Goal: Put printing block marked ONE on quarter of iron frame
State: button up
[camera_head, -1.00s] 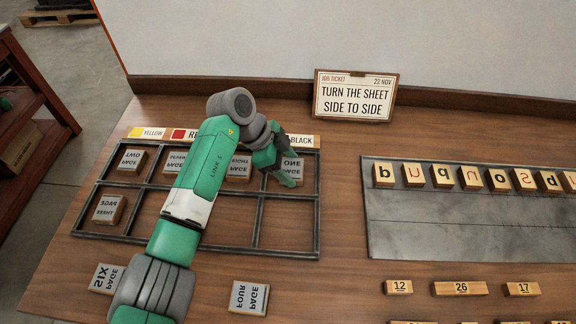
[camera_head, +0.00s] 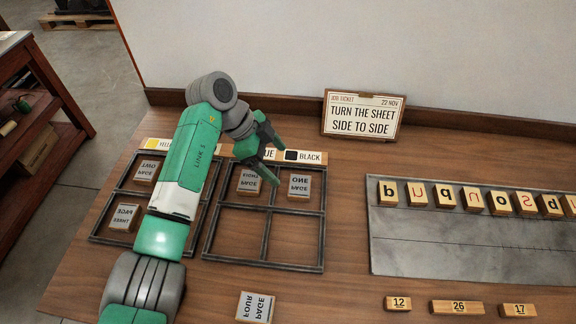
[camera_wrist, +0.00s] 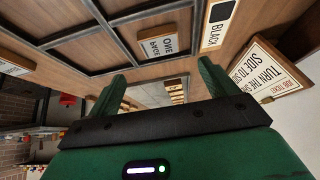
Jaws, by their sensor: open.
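The printing block marked ONE (camera_head: 299,187), with mirrored lettering, lies flat in the upper right quarter of the right iron frame (camera_head: 268,212). The block also shows in the wrist view (camera_wrist: 157,45), beyond my fingers and clear of them. My gripper (camera_head: 277,167) is open and empty. In the head view it overlaps the area between the ONE block and the block to its left; it appears above the frame. Both green fingers show spread apart in the wrist view (camera_wrist: 160,84).
Another lettered block (camera_head: 250,182) fills the upper left quarter. The frame's lower quarters are bare. My arm partly covers the left iron frame (camera_head: 100,239) with its blocks. A FOUR block (camera_head: 255,307) lies in front. A metal plate with letter blocks (camera_head: 450,245) and a job ticket (camera_head: 362,115) stand right.

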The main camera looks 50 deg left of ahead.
jog(key=shift+v, duration=1)
